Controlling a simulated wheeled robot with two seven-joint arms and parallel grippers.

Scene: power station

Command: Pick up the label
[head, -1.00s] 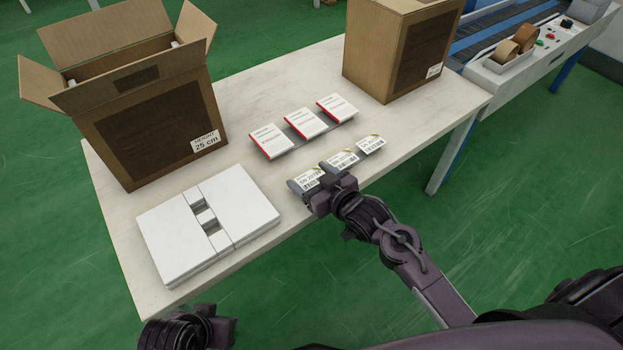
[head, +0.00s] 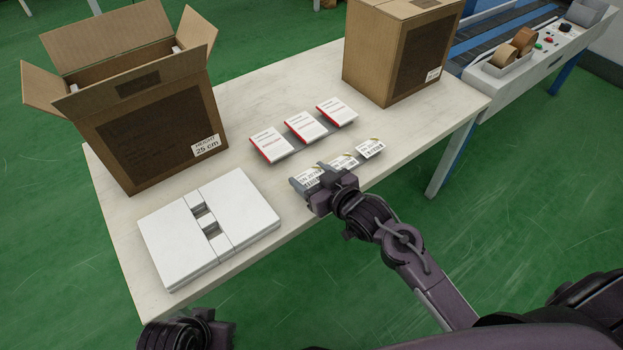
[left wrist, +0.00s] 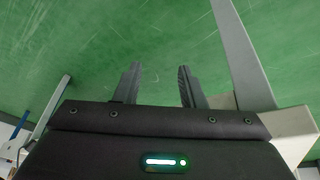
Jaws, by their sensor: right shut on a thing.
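Several small white labels with black print lie in a row near the table's front edge in the head view: a right one (head: 370,149), a middle one (head: 345,160) and a left one (head: 307,176). My right gripper (head: 312,183) is at the left label, with its fingers shut on that label; the palm hides part of it. My left gripper (left wrist: 160,88) shows in the left wrist view with its fingers apart and nothing between them. In the head view my left arm is at the bottom left, below the table edge.
The table (head: 270,82) bears a row of red-edged white booklets (head: 304,126), a white foam piece (head: 238,205), an open carton (head: 150,125) and another carton (head: 380,50). A conveyor with tape rolls (head: 515,48) stands at the right.

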